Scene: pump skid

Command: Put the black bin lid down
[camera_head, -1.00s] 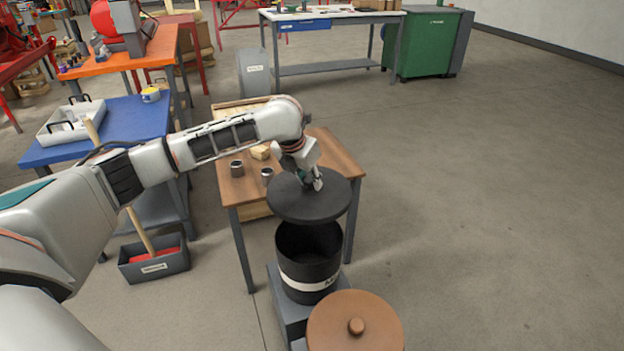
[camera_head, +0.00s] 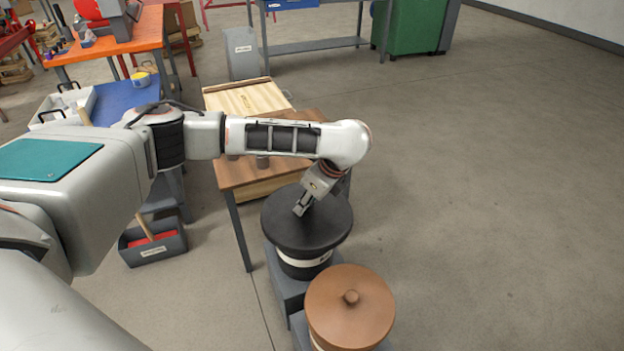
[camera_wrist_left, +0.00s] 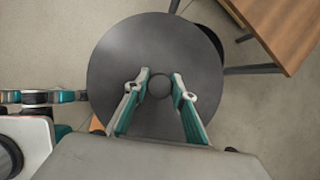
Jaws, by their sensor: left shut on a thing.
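The black bin lid (camera_head: 328,222) is a round dark disc, held roughly level over the black bin (camera_head: 302,272) with its white label band. It covers the bin's mouth in the head view; I cannot tell there whether it touches the rim. My left gripper (camera_head: 301,209) is shut on the lid's knob. In the wrist view the two fingers (camera_wrist_left: 160,88) stand on either side of the round knob on the lid (camera_wrist_left: 125,60). A dark edge, probably the bin, shows past the lid's upper right side there.
A brown-lidded bin (camera_head: 350,310) stands close in front of the black bin, and both rest on grey plinths. A wooden table (camera_head: 235,175) with a wooden crate (camera_head: 247,98) stands behind. The floor to the right is clear.

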